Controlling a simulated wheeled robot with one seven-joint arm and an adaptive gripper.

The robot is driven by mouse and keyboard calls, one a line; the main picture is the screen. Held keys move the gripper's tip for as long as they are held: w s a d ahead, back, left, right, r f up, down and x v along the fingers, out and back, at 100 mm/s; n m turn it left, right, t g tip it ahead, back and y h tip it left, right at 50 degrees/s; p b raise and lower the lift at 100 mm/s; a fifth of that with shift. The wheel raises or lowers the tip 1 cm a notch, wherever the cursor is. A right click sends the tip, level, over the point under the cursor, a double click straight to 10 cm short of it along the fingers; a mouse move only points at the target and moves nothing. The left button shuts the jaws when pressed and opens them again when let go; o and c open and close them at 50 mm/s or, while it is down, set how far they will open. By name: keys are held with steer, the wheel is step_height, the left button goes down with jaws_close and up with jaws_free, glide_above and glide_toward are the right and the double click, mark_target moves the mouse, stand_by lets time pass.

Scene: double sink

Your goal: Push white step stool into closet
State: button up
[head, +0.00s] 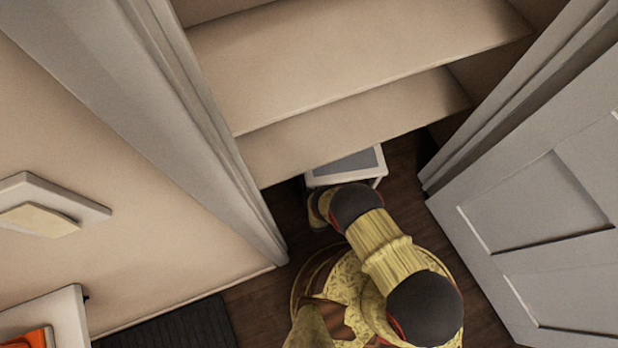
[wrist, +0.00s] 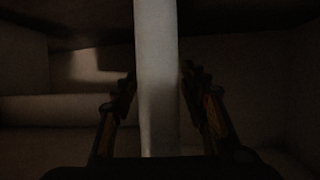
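The white step stool (head: 347,167) has a grey top and stands on the dark floor at the closet opening. Its far part is hidden under the lowest closet shelf (head: 350,125), and its near edge and a right leg show in front of the shelf. My arm reaches to its near side in the head view, where my fingertips are hidden. In the wrist view my gripper (wrist: 160,85) has its two fingers apart, one on each side of a pale upright post (wrist: 157,70), which looks like part of the stool. I cannot tell whether they touch it.
The closet's left door frame (head: 225,140) and right frame (head: 510,95) bound the opening. A grey panel door (head: 540,210) stands open at right. A dark mat (head: 175,325) lies at lower left. The wrist view is very dark.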

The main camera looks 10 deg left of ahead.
steer(key=shift+c, duration=1.2)
jaws_close()
